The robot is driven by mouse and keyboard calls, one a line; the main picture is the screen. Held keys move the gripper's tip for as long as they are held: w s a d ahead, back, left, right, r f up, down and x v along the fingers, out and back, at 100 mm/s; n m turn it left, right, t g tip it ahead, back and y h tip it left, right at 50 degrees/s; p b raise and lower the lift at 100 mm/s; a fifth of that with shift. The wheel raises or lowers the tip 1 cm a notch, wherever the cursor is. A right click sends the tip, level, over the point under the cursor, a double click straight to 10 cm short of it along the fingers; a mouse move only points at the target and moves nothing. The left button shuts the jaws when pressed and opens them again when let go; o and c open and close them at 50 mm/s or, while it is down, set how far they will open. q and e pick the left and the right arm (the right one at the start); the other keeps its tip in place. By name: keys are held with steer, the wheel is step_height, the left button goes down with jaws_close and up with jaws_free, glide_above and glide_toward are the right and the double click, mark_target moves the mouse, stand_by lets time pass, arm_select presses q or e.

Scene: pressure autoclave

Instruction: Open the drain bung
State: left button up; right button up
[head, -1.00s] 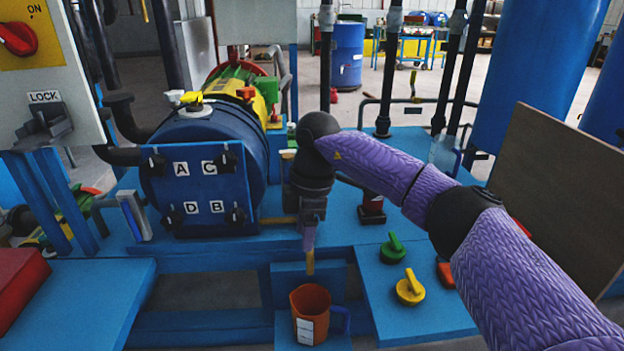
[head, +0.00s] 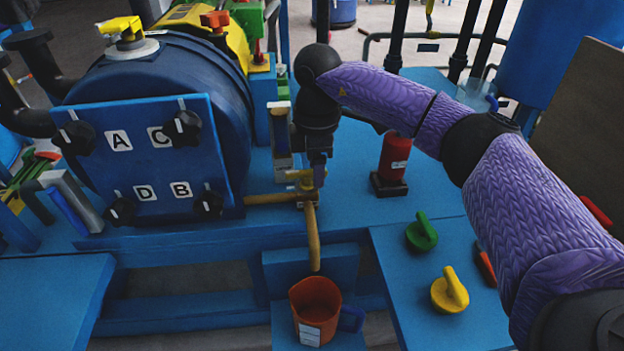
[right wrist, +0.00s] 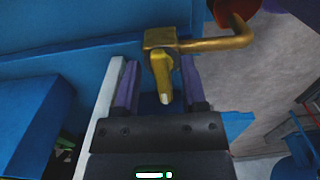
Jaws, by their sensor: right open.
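The drain bung, a brass tap (head: 307,197), sits at the end of a brass pipe from the blue vessel (head: 232,95). Its spout (head: 313,240) points down toward an orange jug (head: 316,297). My right gripper (head: 318,178) is at the tap, pointing down, and its fingers partly hide the yellow handle. In the right wrist view, the open right gripper (right wrist: 160,85) has the tap's yellow handle (right wrist: 161,78) between its two fingers, with gaps visible beside it. The brass block (right wrist: 160,38) lies just beyond the fingertips. My left gripper is not in view.
Black knobs on the lettered panel (head: 148,160) are left of the tap. A red cylinder (head: 394,156) stands to the right. Green (head: 422,232) and yellow (head: 450,291) knobs are on the blue bench at front right. A brown board (head: 580,130) stands far right.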

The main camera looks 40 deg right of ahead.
steer(key=shift+f, duration=0.6)
steer(key=shift+r, duration=0.1)
jaws_close()
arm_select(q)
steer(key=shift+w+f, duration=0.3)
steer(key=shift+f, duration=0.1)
